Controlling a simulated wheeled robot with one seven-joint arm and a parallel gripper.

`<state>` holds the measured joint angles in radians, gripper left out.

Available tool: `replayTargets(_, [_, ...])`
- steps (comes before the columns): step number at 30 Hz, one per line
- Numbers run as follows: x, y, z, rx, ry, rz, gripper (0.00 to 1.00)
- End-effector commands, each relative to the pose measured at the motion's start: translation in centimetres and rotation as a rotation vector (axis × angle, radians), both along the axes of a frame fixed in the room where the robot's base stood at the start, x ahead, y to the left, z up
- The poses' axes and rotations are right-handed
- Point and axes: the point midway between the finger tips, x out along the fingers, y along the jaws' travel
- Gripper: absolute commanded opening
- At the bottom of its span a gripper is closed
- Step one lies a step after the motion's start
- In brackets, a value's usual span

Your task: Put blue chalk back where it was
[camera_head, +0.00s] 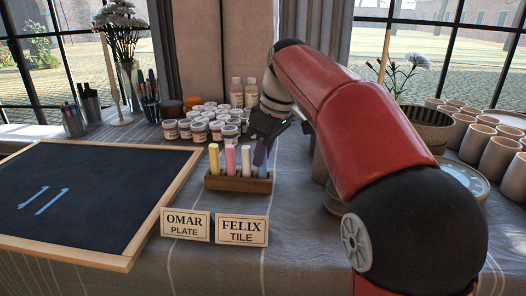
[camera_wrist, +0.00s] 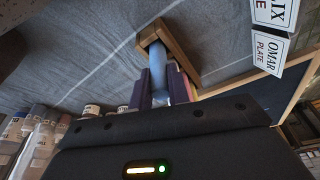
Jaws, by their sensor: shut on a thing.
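The blue chalk (camera_wrist: 158,62) is between the two purple fingers of my gripper (camera_wrist: 161,86) in the wrist view. Its far end reaches the wooden holder (camera_wrist: 178,52), at one end of it; I cannot tell how deep it sits. In the head view my gripper (camera_head: 262,152) is over the right end of the wooden holder (camera_head: 238,184). Yellow chalk (camera_head: 214,158), pink chalk (camera_head: 230,159) and white chalk (camera_head: 246,160) stand upright in the holder, left of my gripper. The fingers mostly hide the blue chalk in the head view.
A framed blackboard (camera_head: 90,195) with two blue strokes lies at the left. Signs reading OMAR PLATE (camera_head: 186,225) and FELIX TILE (camera_head: 241,230) stand in front of the holder. Paint jars (camera_head: 200,132) are behind. Cups (camera_head: 498,153) and a plate (camera_head: 466,180) are at the right.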

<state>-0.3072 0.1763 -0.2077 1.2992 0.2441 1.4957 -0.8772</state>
Motion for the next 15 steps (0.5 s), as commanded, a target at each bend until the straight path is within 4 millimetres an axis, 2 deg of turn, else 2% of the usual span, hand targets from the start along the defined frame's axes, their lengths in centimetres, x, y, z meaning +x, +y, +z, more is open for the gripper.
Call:
replayTargets(2, [-0.02, -0.01, -0.39, 0.001, 0.001, 0.0, 0.0])
replayTargets(3, [-0.03, 0.0, -0.42, 0.0, 0.001, 0.0, 0.19])
replayTargets(8, [-0.02, -0.01, -0.33, 0.0, 0.0, 0.0, 0.39])
replayTargets(15, [-0.01, 0.0, -0.32, 0.0, 0.0, 0.0, 0.39])
